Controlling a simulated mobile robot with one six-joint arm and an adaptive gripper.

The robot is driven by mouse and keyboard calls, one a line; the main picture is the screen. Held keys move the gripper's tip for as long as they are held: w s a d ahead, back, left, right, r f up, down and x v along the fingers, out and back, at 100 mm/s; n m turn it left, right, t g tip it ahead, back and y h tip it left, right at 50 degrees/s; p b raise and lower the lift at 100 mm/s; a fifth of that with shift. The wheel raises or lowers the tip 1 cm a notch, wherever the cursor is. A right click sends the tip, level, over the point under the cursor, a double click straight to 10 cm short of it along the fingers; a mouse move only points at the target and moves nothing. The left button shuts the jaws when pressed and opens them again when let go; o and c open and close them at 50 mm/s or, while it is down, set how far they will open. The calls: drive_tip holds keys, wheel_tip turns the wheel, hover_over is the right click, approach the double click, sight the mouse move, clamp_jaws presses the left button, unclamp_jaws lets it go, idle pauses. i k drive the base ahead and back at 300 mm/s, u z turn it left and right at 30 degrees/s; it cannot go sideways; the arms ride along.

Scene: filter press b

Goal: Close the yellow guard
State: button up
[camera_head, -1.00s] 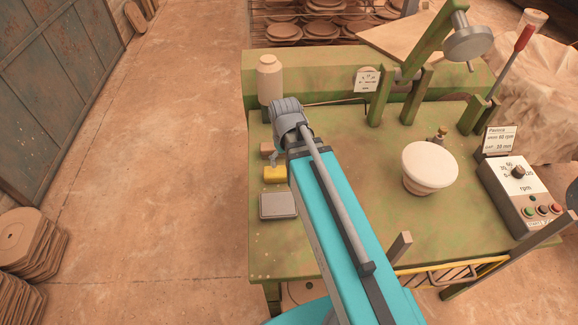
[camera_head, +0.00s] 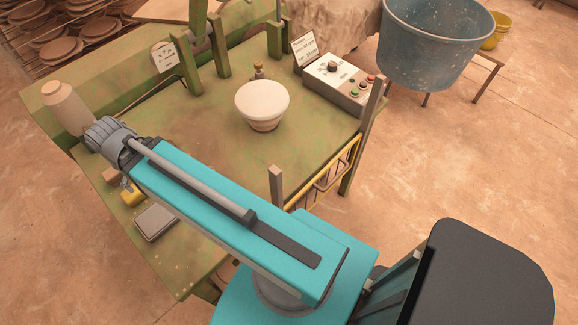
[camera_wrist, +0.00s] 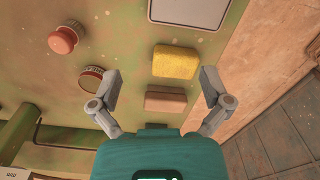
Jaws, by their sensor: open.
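The yellow guard (camera_head: 325,178) is a yellow-framed barred panel at the table's front edge. It hangs low between two upright posts, below their tops. My arm covers part of its left end in the head view. My gripper (camera_wrist: 161,76) is open and empty, its two fingers spread above the table's left end in the wrist view. It is well away from the guard. A yellow sponge (camera_wrist: 175,62) and a pinkish block (camera_wrist: 165,100) lie beneath and between the fingers.
The green table (camera_head: 200,110) bears a white bowl (camera_head: 262,102), a control box (camera_head: 340,82), a grey slab (camera_head: 155,222) and a pale bottle (camera_head: 66,105). A post (camera_head: 276,186) rises at the guard's left end. A blue tub (camera_head: 435,45) stands right.

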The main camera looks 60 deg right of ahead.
sight(356, 140)
drive_tip(key=z, duration=0.05)
drive_tip(key=k, duration=0.5)
drive_tip(key=z, duration=1.45)
drive_tip(key=i, duration=0.4)
drive_tip(key=z, duration=0.35)
